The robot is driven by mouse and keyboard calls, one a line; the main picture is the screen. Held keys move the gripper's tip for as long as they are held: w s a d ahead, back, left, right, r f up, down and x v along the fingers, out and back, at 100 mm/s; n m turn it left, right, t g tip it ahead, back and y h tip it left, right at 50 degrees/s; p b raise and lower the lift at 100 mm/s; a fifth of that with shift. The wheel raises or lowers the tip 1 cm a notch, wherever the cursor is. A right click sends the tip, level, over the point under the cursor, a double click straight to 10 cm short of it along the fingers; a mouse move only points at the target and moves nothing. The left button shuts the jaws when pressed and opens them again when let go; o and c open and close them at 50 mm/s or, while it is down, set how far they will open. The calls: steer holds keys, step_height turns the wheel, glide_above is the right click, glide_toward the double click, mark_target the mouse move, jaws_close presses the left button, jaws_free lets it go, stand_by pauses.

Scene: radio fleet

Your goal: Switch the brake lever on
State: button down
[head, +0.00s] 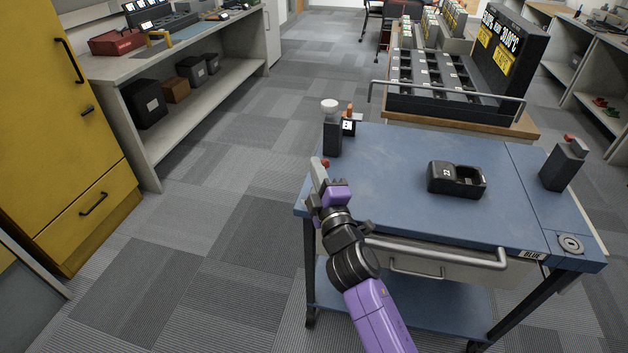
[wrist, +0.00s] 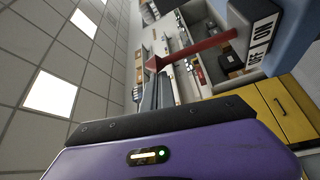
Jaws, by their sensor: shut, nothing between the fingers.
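The red brake lever (wrist: 205,46) shows in the wrist view, sticking out from a dark mount with a white label (wrist: 262,38) in black lettering at the cart's edge. In the head view a small red tip (head: 325,163) shows at the blue cart's (head: 400,220) left edge, beside my gripper (head: 317,172). My gripper is shut and empty at that left edge. The rest of the lever is hidden in the head view.
On the cart stand a grey post with a white knob (head: 332,140), a black radio holder (head: 456,180) and a grey block with a red top (head: 565,165). A rack (head: 435,100) stands behind. Open floor (head: 215,210) lies to the left, before a yellow cabinet (head: 60,140).

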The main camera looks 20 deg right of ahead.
mark_target(328, 167)
steer(key=shift+s+d+f+m+t+h+b, duration=0.25)
steer(key=shift+d+m+b, duration=0.3)
steer(key=shift+b, duration=1.05)
steer(key=shift+s+d+f+m+t+h+b, duration=0.2)
steer(key=shift+s+d+m+b, duration=0.35)
steer(key=shift+b, duration=1.1)
steer(key=shift+s+d+f+m+t+h+b, duration=0.2)
steer(key=shift+m+b, duration=0.5)
steer(key=shift+b, duration=0.9)
steer(key=b, duration=0.1)
steer(key=d+m+b, duration=0.1)
steer(key=b, duration=0.1)
steer(key=shift+s+r+t+h, duration=0.15)
steer(key=shift+s+t+h, duration=0.1)
steer(key=shift+s+h, duration=0.1)
steer(key=shift+d+m, duration=0.2)
steer(key=shift+m, duration=0.2)
